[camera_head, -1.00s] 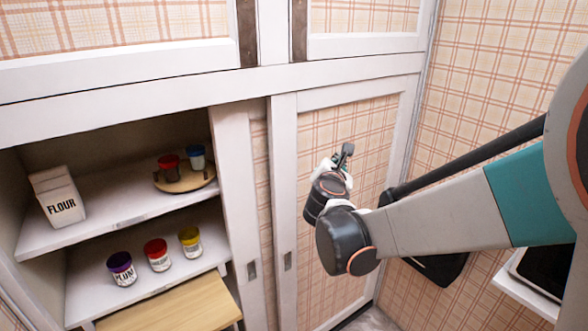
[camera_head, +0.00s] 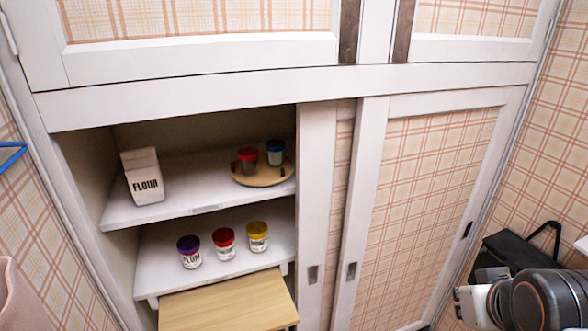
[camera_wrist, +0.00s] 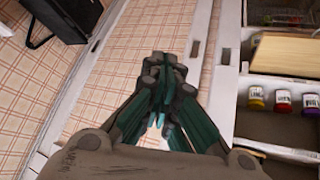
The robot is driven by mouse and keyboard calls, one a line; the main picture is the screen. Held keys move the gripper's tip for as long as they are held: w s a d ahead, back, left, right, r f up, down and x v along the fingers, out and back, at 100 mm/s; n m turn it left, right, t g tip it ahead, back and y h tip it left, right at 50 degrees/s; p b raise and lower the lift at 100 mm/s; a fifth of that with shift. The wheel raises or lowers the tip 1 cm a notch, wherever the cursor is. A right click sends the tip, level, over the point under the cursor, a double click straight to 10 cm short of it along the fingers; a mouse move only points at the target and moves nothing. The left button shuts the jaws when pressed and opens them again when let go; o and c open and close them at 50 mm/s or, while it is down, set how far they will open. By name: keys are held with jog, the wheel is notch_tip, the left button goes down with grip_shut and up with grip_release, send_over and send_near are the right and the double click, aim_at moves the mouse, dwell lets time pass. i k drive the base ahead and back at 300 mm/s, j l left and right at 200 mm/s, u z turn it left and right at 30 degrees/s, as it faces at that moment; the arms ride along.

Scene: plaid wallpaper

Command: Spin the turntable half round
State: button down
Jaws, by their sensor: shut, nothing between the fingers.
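The turntable (camera_head: 262,180) is a round wooden disc on the upper shelf of the open cupboard, at the shelf's right end. A red-lidded jar (camera_head: 247,160) and a blue-lidded jar (camera_head: 275,152) stand on it. The cupboard's door frame is close to its right side. My gripper (camera_wrist: 163,75) is shut and empty in the wrist view, in front of the closed plaid door panel. In the head view only my dark wrist shows at the lower right, well away from the turntable; the fingertips are hard to make out there.
A flour carton (camera_head: 144,176) stands left on the upper shelf (camera_head: 200,208). Purple (camera_head: 189,252), red (camera_head: 224,243) and yellow-lidded (camera_head: 257,236) jars stand on the lower shelf. A wooden board (camera_head: 225,303) juts out below. A black bag (camera_head: 510,255) hangs at right.

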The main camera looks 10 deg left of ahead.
aim_at(267, 175)
jog(key=i+l+u, duration=0.3)
jog(key=i, duration=0.2)
jog(key=i+l+u, duration=0.3)
jog(key=i, duration=0.15)
